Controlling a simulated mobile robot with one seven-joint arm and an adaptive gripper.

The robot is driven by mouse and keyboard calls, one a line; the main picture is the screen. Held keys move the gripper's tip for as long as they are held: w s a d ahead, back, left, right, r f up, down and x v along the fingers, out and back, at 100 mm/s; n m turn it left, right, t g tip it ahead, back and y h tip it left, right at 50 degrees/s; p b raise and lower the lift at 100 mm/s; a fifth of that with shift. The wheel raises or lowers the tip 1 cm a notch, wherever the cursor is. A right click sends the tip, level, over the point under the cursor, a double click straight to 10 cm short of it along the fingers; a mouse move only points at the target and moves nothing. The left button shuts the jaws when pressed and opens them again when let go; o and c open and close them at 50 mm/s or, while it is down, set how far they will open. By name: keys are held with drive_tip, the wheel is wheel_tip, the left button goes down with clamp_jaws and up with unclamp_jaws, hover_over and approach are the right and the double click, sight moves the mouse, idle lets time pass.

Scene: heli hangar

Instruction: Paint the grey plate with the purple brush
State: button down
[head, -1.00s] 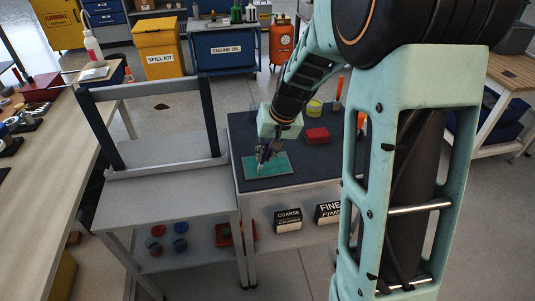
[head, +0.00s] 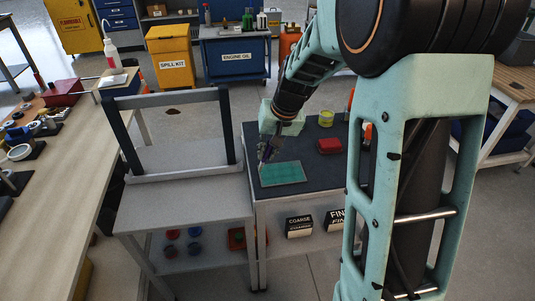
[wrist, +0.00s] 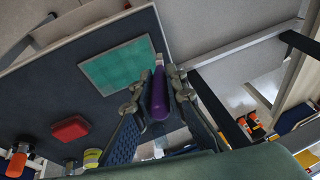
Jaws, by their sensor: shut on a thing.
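The plate (head: 283,174) lies flat on the dark top of the bench and shows green over nearly all its face, with a thin pale edge. It also shows in the wrist view (wrist: 115,64). My gripper (head: 266,152) is shut on the purple brush (wrist: 159,97), whose handle sits between the two fingers in the wrist view (wrist: 154,90). The brush's pale tip points at the plate's edge, at its left side in the head view. I cannot tell whether the tip touches the plate. The bristles are too small to make out.
A red block (head: 329,146) and a yellow-green tin (head: 326,118) stand on the dark bench top (head: 310,160) behind the plate. An orange-handled tool is near the right edge. A grey frame (head: 180,178) stands on the bench at left. COARSE and FINE boxes sit below.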

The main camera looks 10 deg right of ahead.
drive_tip(key=shift+r+p, duration=0.85)
drive_tip(key=shift+r, duration=0.6)
